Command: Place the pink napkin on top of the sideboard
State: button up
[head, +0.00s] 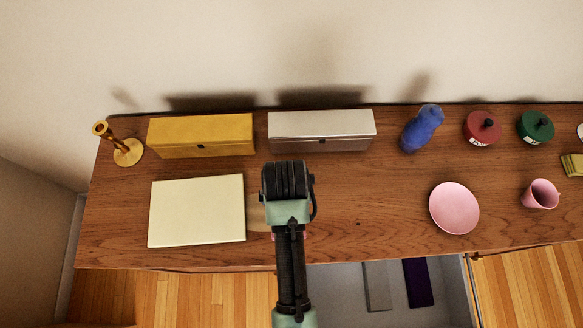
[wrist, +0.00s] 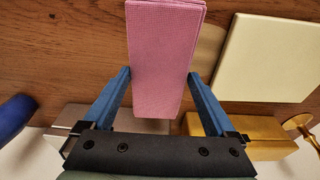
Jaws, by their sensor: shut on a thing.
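The pink napkin (wrist: 158,55) is a folded, textured strip between the two blue fingers of my gripper (wrist: 158,76) in the wrist view. My gripper is shut on it. In the head view my gripper (head: 287,182) is over the middle of the wooden sideboard (head: 350,210) top, and my arm hides nearly all of the napkin. Only a pink sliver (head: 304,236) shows beside the arm near the front edge. I cannot tell whether the napkin touches the wood.
A cream board (head: 197,211) and a tan round piece (head: 256,217) lie left of my arm. Yellow (head: 202,137) and silver (head: 321,131) boxes stand behind. A pink plate (head: 454,208) is right, with free wood between. An open drawer (head: 335,285) holds grey and purple cloths below.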

jog(key=shift+w+f, duration=0.1)
jog(key=shift+f, duration=2.95)
jog(key=shift+f, duration=0.1)
jog(key=o, duration=1)
